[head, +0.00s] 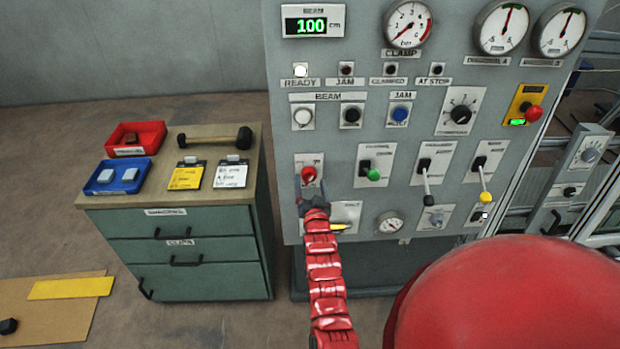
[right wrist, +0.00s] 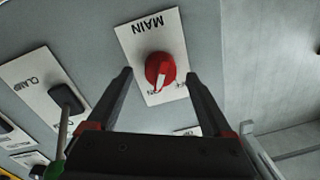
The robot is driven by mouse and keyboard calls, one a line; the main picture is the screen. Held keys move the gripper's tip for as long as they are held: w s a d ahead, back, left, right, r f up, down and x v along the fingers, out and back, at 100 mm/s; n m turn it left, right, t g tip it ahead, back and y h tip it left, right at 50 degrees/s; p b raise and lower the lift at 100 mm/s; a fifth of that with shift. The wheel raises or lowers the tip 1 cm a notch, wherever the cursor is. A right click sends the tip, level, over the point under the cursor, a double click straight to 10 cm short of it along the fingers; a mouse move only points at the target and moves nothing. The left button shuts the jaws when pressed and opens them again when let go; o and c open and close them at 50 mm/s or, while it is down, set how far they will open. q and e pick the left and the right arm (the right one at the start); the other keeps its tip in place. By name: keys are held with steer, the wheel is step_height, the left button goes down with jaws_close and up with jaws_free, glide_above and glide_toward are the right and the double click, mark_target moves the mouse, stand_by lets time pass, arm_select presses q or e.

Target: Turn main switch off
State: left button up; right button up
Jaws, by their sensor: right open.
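The main switch (head: 309,174) is a red knob on a white plate at the lower left of the grey control panel. In the right wrist view the red knob (right wrist: 160,70) sits on a plate marked MAIN, with a pale pointer bar on its face. My right gripper (head: 311,190) is just in front of and below the switch. In the right wrist view its two fingers (right wrist: 160,85) are spread, one to each side of the knob, with nothing between them. I cannot tell how deep the fingertips are relative to the knob. My left gripper is not in view.
A clamp lever (head: 373,174) with a green knob is right of the switch, with more levers beyond. A plate (head: 346,213) is just below. A green cabinet (head: 190,240) with trays and a hammer (head: 215,139) stands to the left.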

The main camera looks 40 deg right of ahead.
steer(key=shift+x, duration=0.8)
jaws_close()
